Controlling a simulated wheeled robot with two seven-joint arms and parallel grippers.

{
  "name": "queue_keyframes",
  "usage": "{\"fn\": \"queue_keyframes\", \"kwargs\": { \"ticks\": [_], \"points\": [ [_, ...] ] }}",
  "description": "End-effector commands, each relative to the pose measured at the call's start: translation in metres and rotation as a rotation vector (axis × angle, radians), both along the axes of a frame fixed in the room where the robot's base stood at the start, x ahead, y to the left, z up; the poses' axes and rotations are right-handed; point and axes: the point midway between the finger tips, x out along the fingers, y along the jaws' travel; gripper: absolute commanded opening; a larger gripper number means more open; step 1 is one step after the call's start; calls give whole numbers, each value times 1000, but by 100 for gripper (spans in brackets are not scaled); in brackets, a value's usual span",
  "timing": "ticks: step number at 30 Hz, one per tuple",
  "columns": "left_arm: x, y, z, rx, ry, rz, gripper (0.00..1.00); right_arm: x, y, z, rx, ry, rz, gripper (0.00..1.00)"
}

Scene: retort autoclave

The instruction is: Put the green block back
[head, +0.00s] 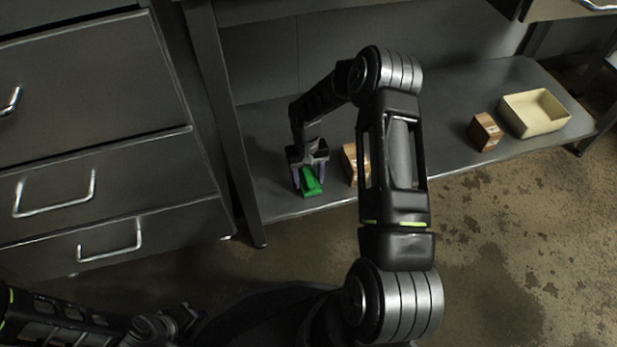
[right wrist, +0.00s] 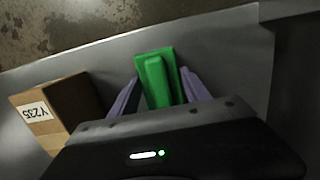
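The green block (head: 311,182) lies on the grey lower shelf (head: 270,202) near its front left part. In the right wrist view the green block (right wrist: 156,80) shows a flat base with a narrower raised part. My right gripper (head: 309,179) reaches down over it. Its two purple fingers (right wrist: 160,84) stand one on each side of the raised part, with a small gap visible, so the gripper looks open. Whether a finger touches the base is hard to tell. My left gripper (head: 178,322) is at the bottom left, dark and partly cut off; its fingers are unclear.
A brown box (head: 350,163) stands just right of the block; its label reads Y235 in the right wrist view (right wrist: 58,110). Another brown box (head: 485,131) and an empty cream tray (head: 536,112) are on the right. A drawer cabinet (head: 95,130) stands left.

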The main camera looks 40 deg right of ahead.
Motion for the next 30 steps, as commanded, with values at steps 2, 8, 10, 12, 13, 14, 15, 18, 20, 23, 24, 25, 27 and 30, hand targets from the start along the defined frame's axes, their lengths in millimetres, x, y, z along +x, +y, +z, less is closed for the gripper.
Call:
{"fn": "queue_keyframes", "kwargs": {
  "ticks": [2, 8, 10, 12, 13, 14, 15, 18, 20, 23, 24, 25, 27, 30],
  "points": [
    [0, 0, 0, 0, 0, 0, 36, 0, 0, 0, 0, 0, 0, 63],
    [0, 0, 0, 0, 0, 0, 36, 0, 0, 0, 0, 0, 0, 74],
    [0, 0, 0, 0, 0, 0, 36, 0, 0, 0, 0, 0, 0, 74],
    [0, 0, 0, 0, 0, 0, 36, 0, 0, 1, 0, 0, 0, 74],
    [0, 0, 1, 0, 0, 0, 36, 0, 0, 1, 0, 0, 0, 74],
    [0, 0, 1, 0, 0, 0, 36, 0, 0, 2, 0, 0, 0, 74],
    [0, 0, 3, 0, 0, 0, 36, 0, 0, 4, 0, 0, 0, 74],
    [-1, 0, 7, 1, 1, 0, 36, 1, -1, 12, -1, -1, 0, 74],
    [-1, 0, 11, 1, 1, -1, 36, 2, -1, 20, -2, -2, -1, 74],
    [-3, -1, 18, 3, 2, -1, 36, 4, -2, 37, -2, -2, 0, 74],
    [-3, -1, 21, 3, 2, -2, 36, 5, -2, 44, -2, -3, 0, 74],
    [-3, -1, 23, 4, 2, -2, 36, 5, -2, 49, -2, -3, 0, 74],
    [-4, -1, 27, 5, 3, -3, 36, 6, -2, 60, -1, -1, 0, 74],
    [-5, -2, 31, 6, 3, -3, 36, 8, -3, 72, -2, -2, 0, 74]
  ]
}}
